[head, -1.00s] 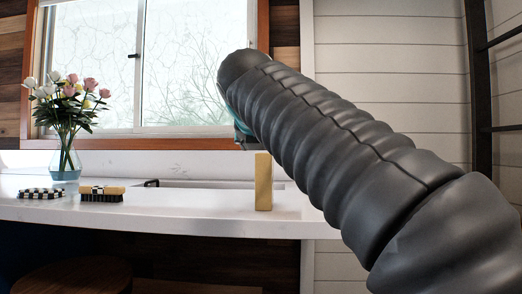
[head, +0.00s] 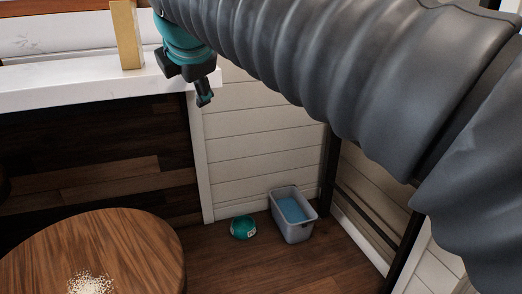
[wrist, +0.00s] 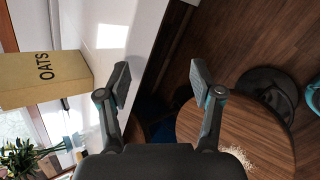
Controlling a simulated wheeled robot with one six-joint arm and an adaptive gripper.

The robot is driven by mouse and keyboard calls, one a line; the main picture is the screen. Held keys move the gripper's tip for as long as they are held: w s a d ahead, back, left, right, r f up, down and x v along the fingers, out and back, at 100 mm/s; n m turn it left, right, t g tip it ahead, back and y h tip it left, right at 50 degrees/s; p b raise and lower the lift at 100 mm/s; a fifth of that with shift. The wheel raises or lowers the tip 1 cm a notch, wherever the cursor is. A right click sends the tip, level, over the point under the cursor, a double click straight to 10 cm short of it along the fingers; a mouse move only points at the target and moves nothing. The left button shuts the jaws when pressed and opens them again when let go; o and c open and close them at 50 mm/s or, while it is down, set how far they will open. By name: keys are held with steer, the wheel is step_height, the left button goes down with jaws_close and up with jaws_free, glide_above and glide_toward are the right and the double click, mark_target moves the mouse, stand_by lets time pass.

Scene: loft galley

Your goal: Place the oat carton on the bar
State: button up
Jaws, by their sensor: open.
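The oat carton (head: 128,36) is a tan box standing upright on the white bar (head: 70,86), near its right end. In the wrist view the carton (wrist: 42,80), marked OATS, stands on the white top (wrist: 125,25) at the left, outside my fingers. My gripper (head: 204,97) hangs just beyond the bar's right end, right of the carton and apart from it. In the wrist view my gripper (wrist: 160,84) is open with nothing between its fingers, over the bar's edge and the floor side.
A round wooden stool (head: 110,245) with a scatter of pale flakes (head: 90,284) stands below the bar. A grey bin (head: 293,222) with blue inside and a teal bowl (head: 243,227) are on the floor. Flowers (wrist: 22,158) show in the wrist view's lower left.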

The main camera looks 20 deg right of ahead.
steer(key=s+d+f+m+g, duration=0.1)
steer(key=s+d+f+m, duration=0.1)
steer(key=s+f+m, duration=0.4)
steer(key=s+d+f+m+g, duration=0.2)
steer(key=s+f+m, duration=0.5)
steer(key=f, duration=0.7)
steer(key=s+d+f+m+g, duration=0.1)
steer(key=s+d+f+m, duration=0.3)
steer(key=s+f+m, duration=0.2)
step_height(320, 180, down, 4)
steer(key=m, duration=0.2)
steer(key=shift+s+m+g+y, duration=0.3)
steer(key=shift+s+m+y, duration=0.1)
